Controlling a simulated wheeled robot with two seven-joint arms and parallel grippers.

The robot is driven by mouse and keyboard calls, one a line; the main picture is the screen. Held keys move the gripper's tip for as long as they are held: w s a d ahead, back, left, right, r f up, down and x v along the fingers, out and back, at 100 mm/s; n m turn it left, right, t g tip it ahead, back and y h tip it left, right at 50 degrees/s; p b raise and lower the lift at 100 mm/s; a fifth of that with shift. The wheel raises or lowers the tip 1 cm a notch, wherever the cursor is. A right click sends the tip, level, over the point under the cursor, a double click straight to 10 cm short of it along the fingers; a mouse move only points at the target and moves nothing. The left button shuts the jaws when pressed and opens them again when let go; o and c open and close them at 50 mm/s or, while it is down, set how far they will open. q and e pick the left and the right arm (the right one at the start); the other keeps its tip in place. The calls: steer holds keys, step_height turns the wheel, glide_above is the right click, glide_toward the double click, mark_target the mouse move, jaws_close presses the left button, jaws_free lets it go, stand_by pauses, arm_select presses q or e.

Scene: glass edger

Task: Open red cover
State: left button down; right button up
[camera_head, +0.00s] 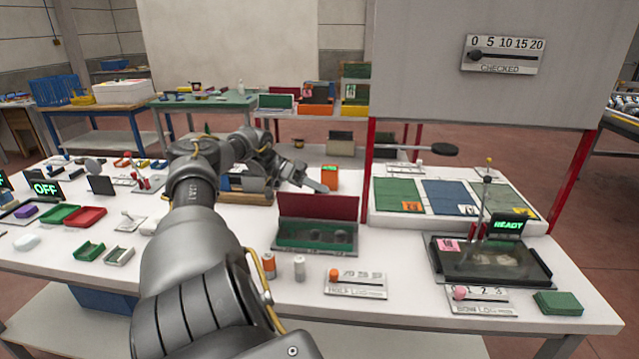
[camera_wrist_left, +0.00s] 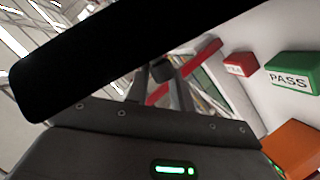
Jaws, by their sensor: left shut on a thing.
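The red cover (camera_head: 318,206) is the dark red lid of a shallow box with a green inside (camera_head: 316,239) near the middle of the table. It stands upright along the box's back edge, so the inside shows. My left gripper (camera_head: 316,186) reaches in behind the box, its tips at the cover's top edge. It is shut on what looks like the red cover. In the left wrist view the fingers (camera_wrist_left: 163,78) meet a red strip (camera_wrist_left: 185,72), which looks like the cover's edge. A black bar hides much of that view. My right gripper is not in view.
An orange box (camera_head: 329,172) stands just behind the cover. In front are small cylinders (camera_head: 299,268) and a labelled plate (camera_head: 355,283). A dark tray (camera_head: 490,262) with a READY sign is at right. A green PASS block (camera_wrist_left: 292,72) shows in the wrist view.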

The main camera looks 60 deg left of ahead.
arm_select(q)
steer(key=shift+s+f, duration=0.15)
steer(key=shift+f, duration=0.6)
steer(key=c, duration=1.5)
jaws_free()
steer(key=shift+o, duration=1.2)
steer(key=shift+a+f, duration=0.1)
steer(key=shift+a, duration=0.05)
